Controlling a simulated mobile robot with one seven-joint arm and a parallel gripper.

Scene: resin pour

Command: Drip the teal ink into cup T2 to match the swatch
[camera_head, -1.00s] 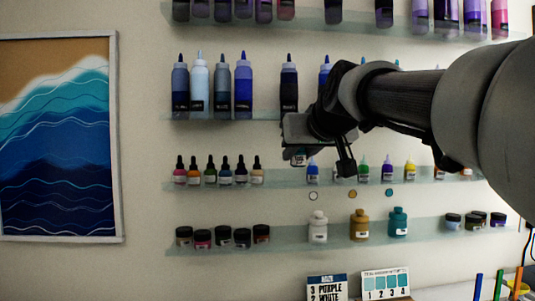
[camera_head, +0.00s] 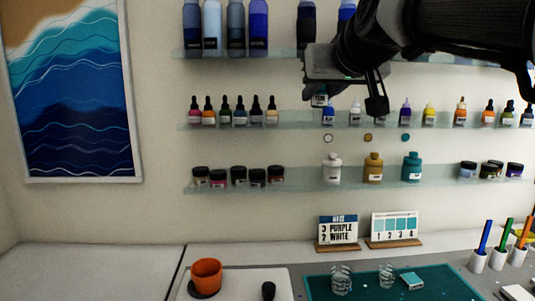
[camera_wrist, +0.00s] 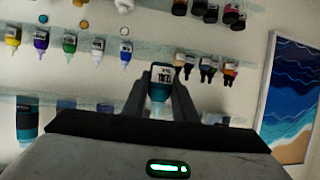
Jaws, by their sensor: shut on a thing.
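My gripper (camera_head: 347,96) is high in front of the wall shelves, shut on a small teal ink bottle (camera_head: 320,100) with a white label. The bottle also shows between the fingers in the wrist view (camera_wrist: 160,90). Clear cups (camera_head: 341,279) and (camera_head: 387,275) stand on a teal mat (camera_head: 440,285), well below the gripper. No T2 mark is readable on either. The swatch card (camera_head: 394,226), with teal patches numbered 1 to 4, stands upright behind the mat.
An orange cup (camera_head: 206,274) is at the left, and pens in holders (camera_head: 478,258) are at the right. Shelves (camera_head: 225,181) of bottles and jars line the wall. The table's left part is clear.

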